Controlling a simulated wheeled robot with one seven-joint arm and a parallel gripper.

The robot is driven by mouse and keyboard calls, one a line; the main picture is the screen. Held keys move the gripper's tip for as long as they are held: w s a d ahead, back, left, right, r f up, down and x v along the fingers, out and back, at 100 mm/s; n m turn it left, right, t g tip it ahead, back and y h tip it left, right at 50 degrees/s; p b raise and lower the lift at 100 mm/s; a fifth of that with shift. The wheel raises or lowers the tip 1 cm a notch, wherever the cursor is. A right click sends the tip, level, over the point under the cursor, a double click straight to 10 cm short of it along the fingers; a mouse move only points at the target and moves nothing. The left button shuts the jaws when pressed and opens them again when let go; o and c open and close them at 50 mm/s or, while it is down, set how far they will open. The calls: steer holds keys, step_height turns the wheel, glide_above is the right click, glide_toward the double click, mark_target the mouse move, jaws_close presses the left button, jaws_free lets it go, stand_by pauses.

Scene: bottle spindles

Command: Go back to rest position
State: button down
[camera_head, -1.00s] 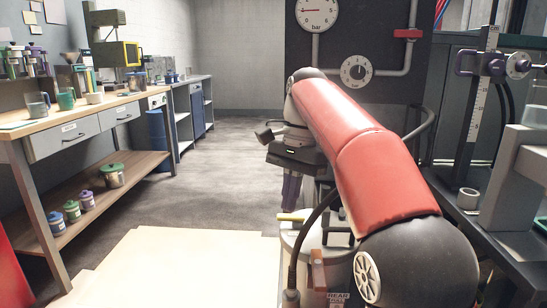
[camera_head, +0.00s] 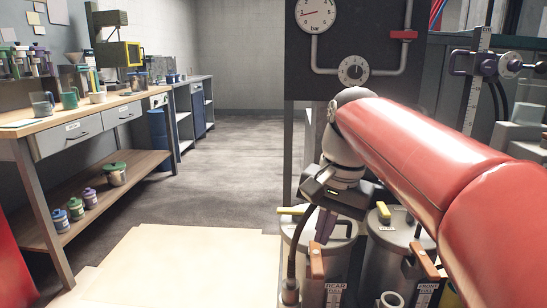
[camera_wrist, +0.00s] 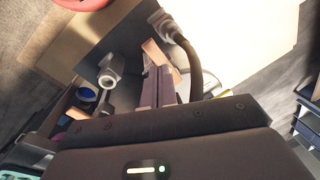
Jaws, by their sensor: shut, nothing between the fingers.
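My gripper (camera_head: 322,232) hangs at the end of my red arm, right of centre in the head view. It points down just above or in front of the steel canisters; I cannot tell the exact gap. In the wrist view its two purplish fingers (camera_wrist: 158,84) are together with nothing between them. A pale nozzle on a black hose (camera_wrist: 170,30) shows beyond the fingers, apart from them as far as I can see.
Two steel canisters (camera_head: 392,250) with orange levers stand below my arm. A gauge panel (camera_head: 340,75) is behind it. A scaled column stand (camera_head: 475,100) is at the right. A wooden workbench (camera_head: 72,122) runs along the left. The floor (camera_head: 235,165) between is open.

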steer(key=s+d+f+n+t, duration=0.2)
steer(key=s+d+f, duration=0.1)
steer(key=s+f, duration=0.4)
steer(key=s+d+f+n+t+h, duration=0.1)
steer(key=s+d+f+n+t, duration=0.1)
steer(key=s+f, duration=0.5)
steer(key=shift+s+d+n+t+h, duration=0.2)
steer(key=shift+d+n+t+h, duration=0.1)
steer(key=shift+d+n, duration=0.45)
